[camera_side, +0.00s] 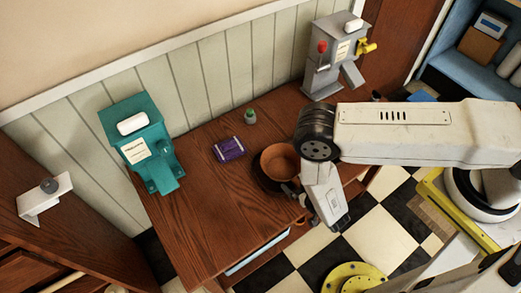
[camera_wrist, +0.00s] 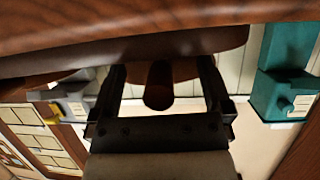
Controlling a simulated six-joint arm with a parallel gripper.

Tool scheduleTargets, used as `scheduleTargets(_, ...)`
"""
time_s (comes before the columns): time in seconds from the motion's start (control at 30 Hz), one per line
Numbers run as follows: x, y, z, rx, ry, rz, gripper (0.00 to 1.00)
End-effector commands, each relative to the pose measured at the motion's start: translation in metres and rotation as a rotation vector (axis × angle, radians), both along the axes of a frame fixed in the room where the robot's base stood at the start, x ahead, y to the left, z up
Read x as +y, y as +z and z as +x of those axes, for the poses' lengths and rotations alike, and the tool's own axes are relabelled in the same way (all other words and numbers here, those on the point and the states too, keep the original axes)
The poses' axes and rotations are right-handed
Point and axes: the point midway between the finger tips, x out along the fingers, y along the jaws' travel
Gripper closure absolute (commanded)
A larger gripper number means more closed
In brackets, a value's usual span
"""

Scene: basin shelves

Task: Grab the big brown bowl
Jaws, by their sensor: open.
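The big brown bowl (camera_side: 279,162) sits on the wooden table, at its right edge, with a dark round dish partly under or beside it (camera_side: 258,178). My gripper (camera_side: 299,194) is at the near right side of the bowl, low by the table edge. In the wrist view my gripper (camera_wrist: 162,66) is open, its two fingers apart. A short, rounded dark brown piece (camera_wrist: 158,88) lies between them and looks like a handle. Dark brown undersides (camera_wrist: 170,45) show beyond the fingertips. I cannot tell whether the fingers touch anything.
On the wooden table (camera_side: 205,210) stand a teal dispenser (camera_side: 140,143), a purple packet (camera_side: 229,149) and a small green-capped bottle (camera_side: 250,116). A grey machine (camera_side: 335,60) with a red knob stands at the back. The table's front left is clear.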

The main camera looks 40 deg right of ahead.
Motion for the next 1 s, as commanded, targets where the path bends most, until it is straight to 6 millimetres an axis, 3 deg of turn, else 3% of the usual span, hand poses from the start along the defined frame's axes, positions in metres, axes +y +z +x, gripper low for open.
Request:
scheduleTargets(0.03, 0.0, 0.0, 0.0, 0.0, 0.0, 0.0, 0.0)
scheduleTargets(0.3, 0.0, 0.0, 0.0, 0.0, 0.0, 0.0, 0.86)
scheduleTargets(0.37, 0.0, 0.0, 0.0, 0.0, 0.0, 0.0, 1.0)
scheduleTargets(0.77, 0.0, 0.002, 0.0, -0.001, 0.0, 0.001, 1.0)
scheduleTargets(1.0, 0.0, 0.013, 0.0, -0.001, 0.0, 0.001, 1.0)
